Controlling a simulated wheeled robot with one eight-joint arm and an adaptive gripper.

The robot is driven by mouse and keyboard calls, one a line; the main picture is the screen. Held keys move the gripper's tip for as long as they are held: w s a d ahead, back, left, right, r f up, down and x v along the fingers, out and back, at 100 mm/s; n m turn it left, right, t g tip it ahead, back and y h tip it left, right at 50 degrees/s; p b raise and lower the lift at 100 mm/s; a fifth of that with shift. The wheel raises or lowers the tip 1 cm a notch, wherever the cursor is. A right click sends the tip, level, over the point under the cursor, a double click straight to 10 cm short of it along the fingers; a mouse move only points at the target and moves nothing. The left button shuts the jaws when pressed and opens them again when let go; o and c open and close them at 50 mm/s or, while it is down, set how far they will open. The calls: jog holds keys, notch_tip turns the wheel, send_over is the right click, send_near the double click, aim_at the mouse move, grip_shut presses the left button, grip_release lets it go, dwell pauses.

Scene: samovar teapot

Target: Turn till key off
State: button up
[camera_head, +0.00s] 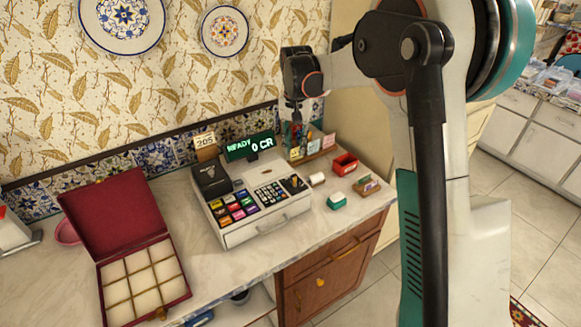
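The till (268,222) is a pale cash register on the marble counter, with coloured keys at its left and grey number keys in the middle. Its green-lit display (249,146) reads "READY 0 CR". A dark panel (293,184) sits at the till's right end; the key itself is too small to make out there. My gripper (295,113) points down above and behind the till's right side, apart from it, near the wall. Its fingers are small and dark against the background, so their opening cannot be told.
An open red box (118,227) with pale compartments stands left of the till. A green-and-white pad (337,201), a red box (345,164) and a small wooden holder (367,187) lie to the right. Plates (224,31) hang on the wall.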

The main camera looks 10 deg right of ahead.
aim_at(295, 178)
notch_tip(295, 178, down, 14)
jog(key=b, duration=0.2)
jog(key=shift+r+b, duration=0.1)
jog(key=shift+b, duration=0.3)
grip_shut()
